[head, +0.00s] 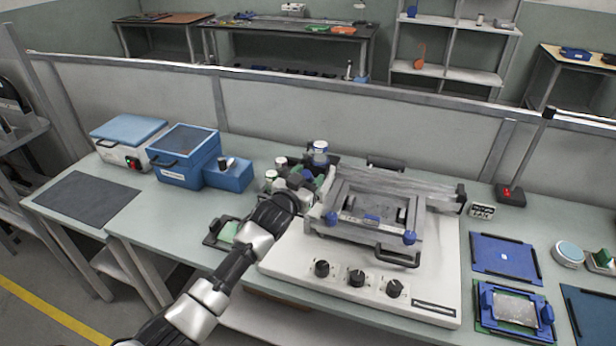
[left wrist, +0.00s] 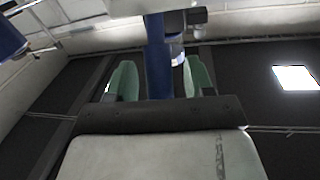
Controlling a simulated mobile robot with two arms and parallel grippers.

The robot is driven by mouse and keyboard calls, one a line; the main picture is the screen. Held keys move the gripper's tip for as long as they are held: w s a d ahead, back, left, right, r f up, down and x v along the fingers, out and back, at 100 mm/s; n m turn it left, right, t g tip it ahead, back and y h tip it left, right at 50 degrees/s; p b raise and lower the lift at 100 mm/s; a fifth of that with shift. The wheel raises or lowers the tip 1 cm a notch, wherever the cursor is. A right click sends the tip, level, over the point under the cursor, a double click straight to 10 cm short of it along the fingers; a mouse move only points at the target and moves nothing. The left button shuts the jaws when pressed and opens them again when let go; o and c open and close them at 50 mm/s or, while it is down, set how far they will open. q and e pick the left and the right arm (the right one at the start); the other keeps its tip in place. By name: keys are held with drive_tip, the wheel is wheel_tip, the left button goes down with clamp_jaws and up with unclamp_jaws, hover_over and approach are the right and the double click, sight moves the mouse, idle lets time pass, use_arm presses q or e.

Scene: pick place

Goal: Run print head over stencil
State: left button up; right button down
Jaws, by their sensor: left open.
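The stencil printer (head: 300,285) stands mid-bench, a white base with several black knobs. On it sits a grey metal frame (head: 345,228) with blue corner knobs and a black front handle. A long grey bar (head: 425,190) crosses its back; I cannot tell which part is the print head, and the stencil inside is hard to make out. My left gripper (head: 318,180) is at the printer's back left corner, partly hidden by my arm. In the left wrist view its green-padded fingers (left wrist: 160,82) are apart, with a blue upright (left wrist: 157,50) seen between them; contact is unclear. My right gripper is not in view.
White-capped bottles (head: 320,148) stand beside my left gripper. Blue boxes (head: 185,150) and a dark mat (head: 80,200) are on the left. Blue trays (head: 505,258) and a round tin (head: 569,252) are on the right. A low partition runs behind the bench.

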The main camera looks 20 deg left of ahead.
use_arm(q)
drive_tip(key=shift+w, duration=0.1)
clamp_jaws()
idle(0.3)
drive_tip(key=shift+d, duration=0.15)
